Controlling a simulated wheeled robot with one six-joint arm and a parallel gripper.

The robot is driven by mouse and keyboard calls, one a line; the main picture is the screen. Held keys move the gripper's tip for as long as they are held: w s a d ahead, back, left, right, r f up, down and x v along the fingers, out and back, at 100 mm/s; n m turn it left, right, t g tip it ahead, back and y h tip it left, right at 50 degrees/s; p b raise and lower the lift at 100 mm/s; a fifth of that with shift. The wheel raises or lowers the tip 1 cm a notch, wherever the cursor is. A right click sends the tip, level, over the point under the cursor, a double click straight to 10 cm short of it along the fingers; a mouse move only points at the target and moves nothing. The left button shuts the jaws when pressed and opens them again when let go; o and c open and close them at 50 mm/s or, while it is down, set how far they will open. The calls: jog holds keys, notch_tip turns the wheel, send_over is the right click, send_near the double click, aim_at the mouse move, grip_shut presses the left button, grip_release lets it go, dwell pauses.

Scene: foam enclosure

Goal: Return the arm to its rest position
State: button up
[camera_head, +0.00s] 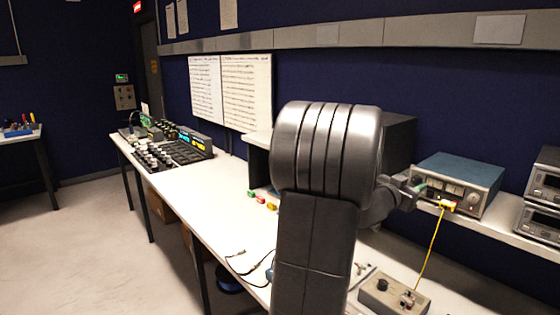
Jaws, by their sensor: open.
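My arm rises large in the middle of the view, and its grey links hide much of the bench behind. My gripper (408,190) shows small to the right of the arm, open, in front of the left side of a blue-grey bench instrument (462,172). A yellow plug (446,204) sits at the instrument's front with a yellow cable (431,246) hanging down.
The shelf (505,232) bears the instrument and stacked units (543,190). A beige control box (392,294) stands on the white bench (190,184), with small coloured blocks (261,199) and a mixer-like console (175,150) further left. The floor (85,235) at left is open.

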jog(key=v, duration=0.8)
jog(key=shift+b, duration=0.45)
